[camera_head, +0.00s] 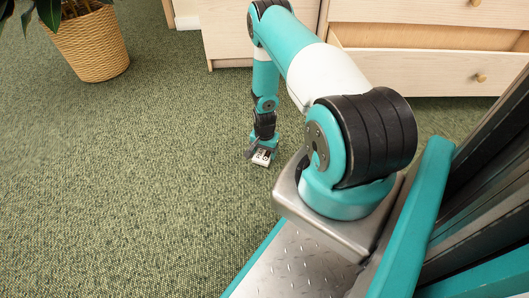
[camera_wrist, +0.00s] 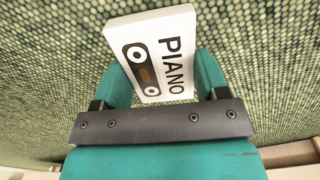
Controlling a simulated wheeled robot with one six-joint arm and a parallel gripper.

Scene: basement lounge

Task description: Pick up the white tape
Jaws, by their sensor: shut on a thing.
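The white tape (camera_wrist: 165,77) is a flat white block with the word PIANO and a cassette picture on its face. In the wrist view it sits between the two teal fingers of my gripper (camera_wrist: 160,82), which is shut on it. In the head view the tape (camera_head: 262,157) shows small at the end of my gripper (camera_head: 262,150), close to the green carpet. I cannot tell whether the tape touches the carpet. The fingers hide parts of its side edges.
Green carpet (camera_head: 150,190) lies clear to the left and in front. A woven basket planter (camera_head: 90,45) stands at the upper left. A pale wooden drawer unit (camera_head: 420,67) with round knobs stands at the back, and one drawer looks partly open.

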